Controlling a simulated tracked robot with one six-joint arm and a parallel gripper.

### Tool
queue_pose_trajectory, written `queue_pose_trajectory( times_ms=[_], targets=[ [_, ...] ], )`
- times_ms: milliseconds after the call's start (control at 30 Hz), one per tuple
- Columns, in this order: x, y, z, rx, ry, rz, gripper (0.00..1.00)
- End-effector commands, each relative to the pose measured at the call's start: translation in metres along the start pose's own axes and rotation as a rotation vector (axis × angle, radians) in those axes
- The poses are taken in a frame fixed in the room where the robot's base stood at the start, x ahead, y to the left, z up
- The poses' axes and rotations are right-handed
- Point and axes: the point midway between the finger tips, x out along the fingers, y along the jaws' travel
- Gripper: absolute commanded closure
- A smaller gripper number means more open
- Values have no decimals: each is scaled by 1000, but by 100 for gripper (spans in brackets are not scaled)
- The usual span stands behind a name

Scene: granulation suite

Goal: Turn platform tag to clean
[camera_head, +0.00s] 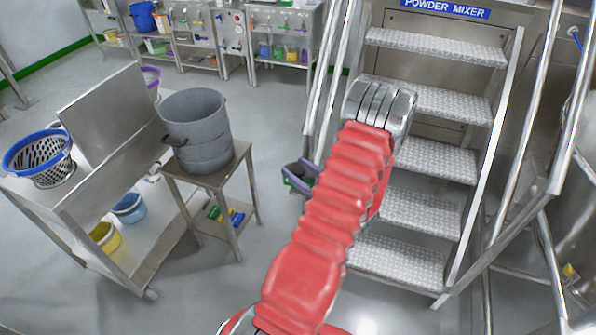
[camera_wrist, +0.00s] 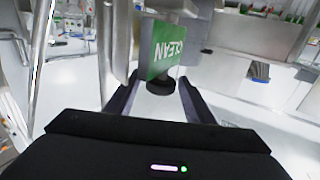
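The platform tag (camera_wrist: 168,48) is a green plate in the wrist view, with white lettering that reads CLEAN, upside down in the picture. A round black piece (camera_wrist: 160,85) sits at its lower edge. My gripper (camera_wrist: 157,80) is open, its two dark fingers on either side of the tag and the black piece. Gaps show beside the black piece; I cannot tell whether a fingertip touches the tag. In the head view my red-sleeved arm reaches toward the stairs, and I cannot make out the tag there.
The powder mixer stairs (camera_head: 415,210) have metal treads and rails. A grey bucket (camera_head: 198,130) stands on a small table left of my arm. A steel cart (camera_head: 110,205) with a blue-rimmed basket (camera_head: 40,160) stands further left.

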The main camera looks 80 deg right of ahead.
Motion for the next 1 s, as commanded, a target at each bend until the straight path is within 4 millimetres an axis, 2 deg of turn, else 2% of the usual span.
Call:
queue_pose_trajectory(
  times_ms=[267, 467, 1000],
  targets=[
    [-1, 0, 1, 2, -1, 0, 49],
    [-10, 0, 1, 2, -2, 1, 49],
    [-83, 1, 1, 2, -2, 4, 49]
  ],
)
